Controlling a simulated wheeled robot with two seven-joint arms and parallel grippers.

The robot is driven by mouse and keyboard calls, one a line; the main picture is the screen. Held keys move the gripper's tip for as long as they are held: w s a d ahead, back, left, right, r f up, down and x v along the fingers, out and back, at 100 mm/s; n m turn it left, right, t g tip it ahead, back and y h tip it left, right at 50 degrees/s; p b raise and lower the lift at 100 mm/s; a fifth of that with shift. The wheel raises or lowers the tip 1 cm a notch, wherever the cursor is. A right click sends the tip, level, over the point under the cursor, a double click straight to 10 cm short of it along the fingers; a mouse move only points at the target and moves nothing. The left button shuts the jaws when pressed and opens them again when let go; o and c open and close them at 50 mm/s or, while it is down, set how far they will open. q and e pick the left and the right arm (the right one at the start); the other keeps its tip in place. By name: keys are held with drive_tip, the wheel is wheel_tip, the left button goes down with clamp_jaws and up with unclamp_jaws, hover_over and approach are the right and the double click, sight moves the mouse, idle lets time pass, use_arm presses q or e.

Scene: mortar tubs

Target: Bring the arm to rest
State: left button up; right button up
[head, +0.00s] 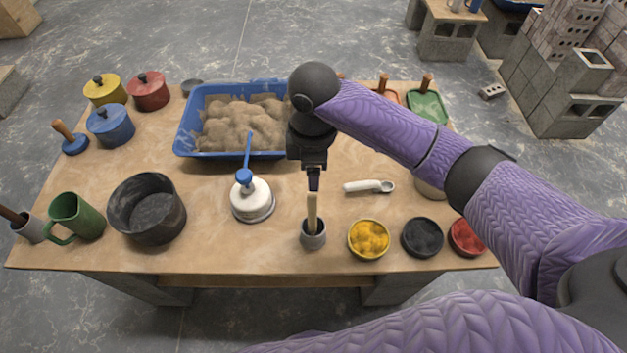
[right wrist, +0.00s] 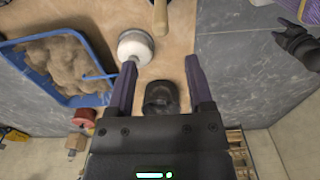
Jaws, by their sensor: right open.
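My right arm, in a purple quilted sleeve, reaches in from the right in the head view. Its right gripper (head: 314,184) points down over the middle of the table (head: 290,262). In the head view it overlaps the top of a wooden handle (head: 312,212) standing in a small grey cup (head: 313,238). In the right wrist view the fingers of this gripper (right wrist: 160,85) are wide apart with nothing held; a dark pot (right wrist: 162,97) shows beyond the gap. A dark gripper (right wrist: 298,45), apparently my left, shows at the upper right there; its jaw state is unclear.
A blue tub of mortar (head: 182,135) stands at the back. A white lidded pot (head: 252,203), dark pot (head: 147,225), green jug (head: 78,215), white scoop (head: 368,186) and pigment bowls (head: 368,252) crowd the table. Blocks (head: 575,105) are stacked at the far right.

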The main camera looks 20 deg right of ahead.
drive_tip(key=shift+r, duration=0.75)
